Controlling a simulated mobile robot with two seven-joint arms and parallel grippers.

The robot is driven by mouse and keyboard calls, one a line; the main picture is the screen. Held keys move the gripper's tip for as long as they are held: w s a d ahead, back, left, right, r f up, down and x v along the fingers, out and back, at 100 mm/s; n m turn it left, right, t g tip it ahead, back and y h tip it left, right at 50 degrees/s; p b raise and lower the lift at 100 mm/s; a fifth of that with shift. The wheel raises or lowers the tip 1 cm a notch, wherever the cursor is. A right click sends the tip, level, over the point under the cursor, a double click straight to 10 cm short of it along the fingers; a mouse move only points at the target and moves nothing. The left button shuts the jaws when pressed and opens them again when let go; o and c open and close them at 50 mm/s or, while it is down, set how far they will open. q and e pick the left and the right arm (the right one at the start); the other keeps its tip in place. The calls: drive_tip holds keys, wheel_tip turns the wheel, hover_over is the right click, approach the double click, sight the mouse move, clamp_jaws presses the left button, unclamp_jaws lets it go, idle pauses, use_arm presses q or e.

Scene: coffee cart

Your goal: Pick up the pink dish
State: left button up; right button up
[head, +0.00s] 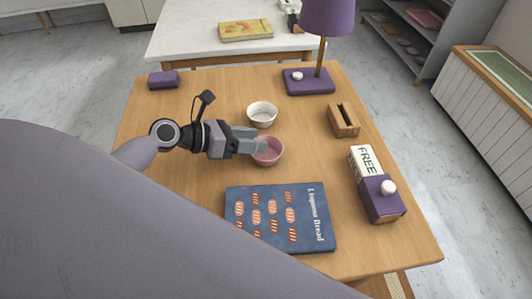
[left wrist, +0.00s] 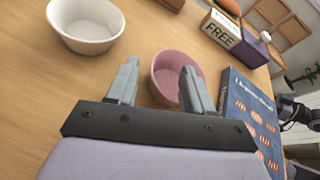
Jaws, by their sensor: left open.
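The pink dish (head: 268,152) is a small round bowl standing upright near the middle of the wooden table. It also shows in the left wrist view (left wrist: 172,66), ahead of and partly behind the right-hand finger. The gripper holds nothing.
A white bowl (head: 262,113) stands just behind the pink dish. A blue bread book (head: 280,217) lies in front. A FREE box (head: 366,160), a small wooden holder (head: 343,121) and a purple lamp (head: 326,18) stand to the right. A purple block (head: 163,79) lies at the back left.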

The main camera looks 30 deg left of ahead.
use_arm(q)
drive_tip(key=shift+w+d+f, duration=0.1)
drive_tip(key=shift+w, duration=0.05)
clamp_jaws()
